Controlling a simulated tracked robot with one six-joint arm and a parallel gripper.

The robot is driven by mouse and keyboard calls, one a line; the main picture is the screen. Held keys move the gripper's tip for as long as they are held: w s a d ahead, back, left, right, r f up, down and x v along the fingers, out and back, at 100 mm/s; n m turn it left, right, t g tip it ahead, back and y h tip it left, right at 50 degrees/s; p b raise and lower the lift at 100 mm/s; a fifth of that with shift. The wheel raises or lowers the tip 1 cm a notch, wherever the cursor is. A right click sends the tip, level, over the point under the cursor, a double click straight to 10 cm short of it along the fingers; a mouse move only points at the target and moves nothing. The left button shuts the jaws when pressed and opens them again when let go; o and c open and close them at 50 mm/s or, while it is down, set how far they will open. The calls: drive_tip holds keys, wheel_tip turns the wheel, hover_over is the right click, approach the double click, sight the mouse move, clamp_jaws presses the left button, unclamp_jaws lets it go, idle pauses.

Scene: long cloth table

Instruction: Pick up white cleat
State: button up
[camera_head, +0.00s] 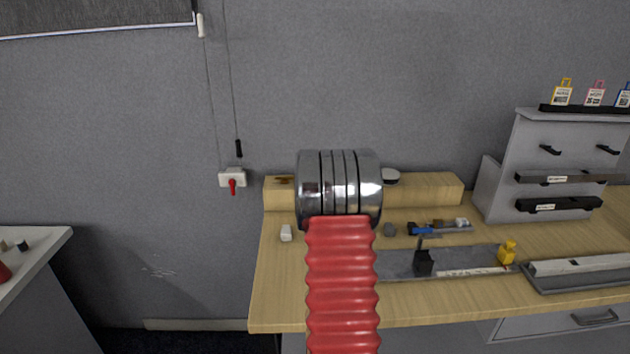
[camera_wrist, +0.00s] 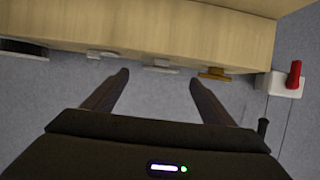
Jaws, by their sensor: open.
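In the wrist view, which looks upside down, a pale, flat cleat-like piece (camera_wrist: 160,68) sits on the edge of the wooden block (camera_wrist: 150,25). It looks like the white cleat and lies between the lines of my two fingertips. My gripper (camera_wrist: 159,77) is open, with nothing between its fingers. The gap between fingers and piece is hard to judge. A similar greyish piece (camera_wrist: 105,55) and a brass-coloured one (camera_wrist: 213,73) flank it. In the head view my arm hides my gripper and this part of the wooden block (camera_head: 425,188).
A wall switch with a red handle (camera_head: 232,182) and a hanging cord are left of the block. A small white item (camera_head: 286,233) lies on the wooden table (camera_head: 275,300).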

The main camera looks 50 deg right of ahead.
drive_tip(key=shift+w+d, duration=0.1)
drive_tip(key=shift+d, duration=0.05)
drive_tip(key=shift+x, duration=2.55)
drive_tip(key=shift+f, duration=0.15)
drive_tip(key=shift+c, duration=0.5)
drive_tip(key=c, duration=1)
wheel_tip(320, 180, up, 10)
